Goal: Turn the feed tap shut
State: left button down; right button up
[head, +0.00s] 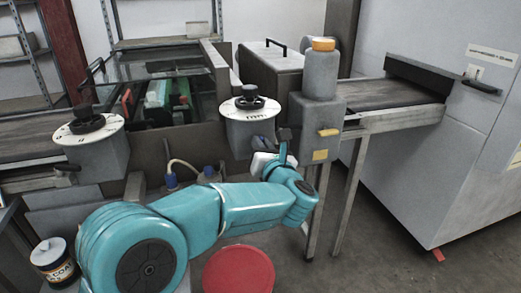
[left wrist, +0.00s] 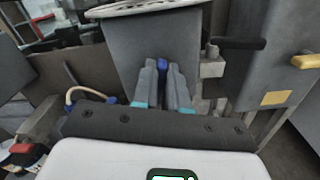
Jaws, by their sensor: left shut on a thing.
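My left arm reaches in from the left in the head view, and its left gripper (head: 264,158) is below the right dial housing. In the left wrist view the gripper (left wrist: 162,82) has its two grey fingers close together. A narrow blue piece (left wrist: 162,66), apparently the feed tap's handle, shows between them, and the fingers are shut on it. Most of the tap is hidden by the fingers, and in the head view my wrist covers it. My right gripper is in neither view.
Two white dials with black knobs, left (head: 86,122) and right (head: 250,104), stand above. A black lever (left wrist: 238,43) and a yellow handle (head: 328,132) are right of the gripper. Blue fittings (head: 170,180) with a pale hose sit left. A red round top (head: 238,270) is below my arm.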

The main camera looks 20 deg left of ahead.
pick_arm(q)
jog(key=shift+w+d+f+m+p, duration=0.15)
jog(key=shift+f+m+p, duration=0.1)
jog(key=shift+m, duration=2.2)
jog(key=shift+w+d+f+m+p, duration=0.1)
jog(key=shift+d+f+m+p, duration=0.15)
jog(key=shift+m, duration=2.15)
jog(key=shift+w+d+f+m+p, duration=0.1)
jog(key=shift+f+m+p, duration=0.15)
jog(key=shift+m, duration=2.2)
jog(key=c, duration=1.2)
grip_release()
jog(key=shift+s, duration=0.1)
jog(key=shift+o, duration=0.2)
jog(key=v, duration=1.6)
jog(key=shift+b, duration=0.4)
